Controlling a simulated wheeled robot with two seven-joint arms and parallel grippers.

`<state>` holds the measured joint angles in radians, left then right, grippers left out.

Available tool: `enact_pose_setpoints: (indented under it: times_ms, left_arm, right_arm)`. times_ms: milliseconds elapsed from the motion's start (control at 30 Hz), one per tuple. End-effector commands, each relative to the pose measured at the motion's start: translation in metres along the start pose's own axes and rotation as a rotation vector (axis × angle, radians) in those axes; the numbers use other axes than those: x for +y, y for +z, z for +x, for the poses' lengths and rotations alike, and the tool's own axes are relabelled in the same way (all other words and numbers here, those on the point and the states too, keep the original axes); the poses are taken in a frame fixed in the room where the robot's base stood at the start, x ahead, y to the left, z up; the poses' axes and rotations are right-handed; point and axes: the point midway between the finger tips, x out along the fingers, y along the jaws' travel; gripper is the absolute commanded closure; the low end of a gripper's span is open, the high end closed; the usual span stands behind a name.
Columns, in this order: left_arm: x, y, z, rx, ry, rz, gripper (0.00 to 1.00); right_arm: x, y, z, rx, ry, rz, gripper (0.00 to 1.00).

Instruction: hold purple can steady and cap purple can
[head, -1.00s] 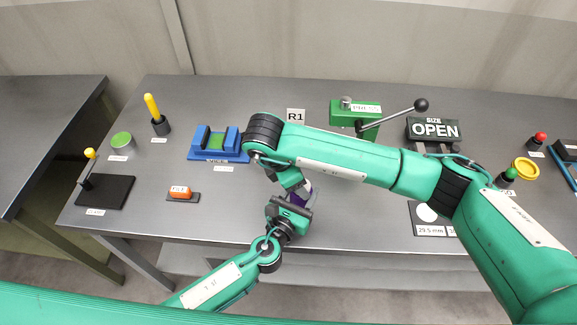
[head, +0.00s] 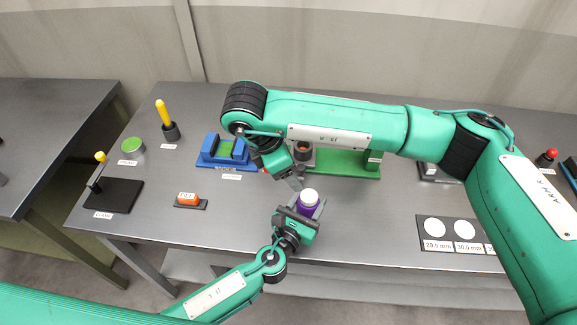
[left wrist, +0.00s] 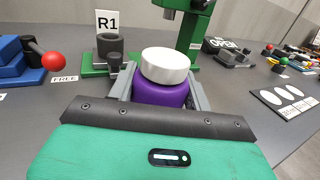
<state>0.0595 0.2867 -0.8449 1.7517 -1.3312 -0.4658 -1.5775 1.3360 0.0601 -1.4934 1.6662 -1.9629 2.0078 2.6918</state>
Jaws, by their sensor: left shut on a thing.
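The purple can (head: 309,208) stands between the fingers of my left gripper (head: 307,207), near the front middle of the table. A white cap (head: 310,196) sits on top of the can. In the left wrist view the gripper's grey fingers flank the purple can (left wrist: 160,94), and the white cap (left wrist: 165,66) covers its top. Whether the cap is fully seated cannot be told. My right gripper (head: 297,183) is behind and to the left of the can, apart from the cap. Its fingers are too small and edge-on to tell their opening.
A blue vise (head: 211,159) and a green press (head: 345,165) stand behind, the press partly under my right arm. An orange switch (head: 188,199) lies left. A plate with white discs (head: 450,231) lies right. The table front between switch and can is clear.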

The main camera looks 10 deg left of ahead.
Motion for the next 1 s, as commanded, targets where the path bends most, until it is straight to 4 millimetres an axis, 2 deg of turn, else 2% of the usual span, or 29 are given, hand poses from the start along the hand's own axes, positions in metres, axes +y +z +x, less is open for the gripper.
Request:
enact_pose_setpoints:
  times_ms: [100, 133, 233, 533, 667, 767, 1000]
  left_arm:
    - [0.0, 0.0, 0.0, 0.001, 0.0, 0.0, 1.0]
    - [0.0, 0.0, 0.0, 0.001, 0.0, 0.0, 0.44]
    - [0.0, 0.0, 0.0, 0.001, 0.0, 0.0, 0.25]
    - [0.0, 0.0, -0.001, 0.0, 0.0, 0.0, 0.25]
    - [0.0, -0.002, -0.011, 0.001, 0.0, -0.001, 0.25]
    - [0.0, -0.003, -0.028, 0.002, -0.001, -0.001, 0.25]
    - [0.0, -0.005, -0.083, 0.003, -0.001, -0.001, 0.25]
  right_arm:
    - [0.0, 0.0, 0.0, 0.0, 0.0, 0.0, 0.38]
    - [0.0, 0.0, 0.0, 0.0, 0.0, 0.0, 0.38]
    - [0.0, 0.0, 0.0, 0.0, 0.001, 0.0, 0.38]
    - [0.0, 0.0, 0.001, 0.0, 0.001, 0.0, 0.38]
    - [0.0, -0.001, 0.004, 0.0, 0.001, 0.0, 0.38]
    - [0.0, -0.003, 0.008, 0.0, 0.001, 0.0, 0.38]
    - [0.0, -0.009, 0.023, 0.0, 0.001, 0.0, 0.38]
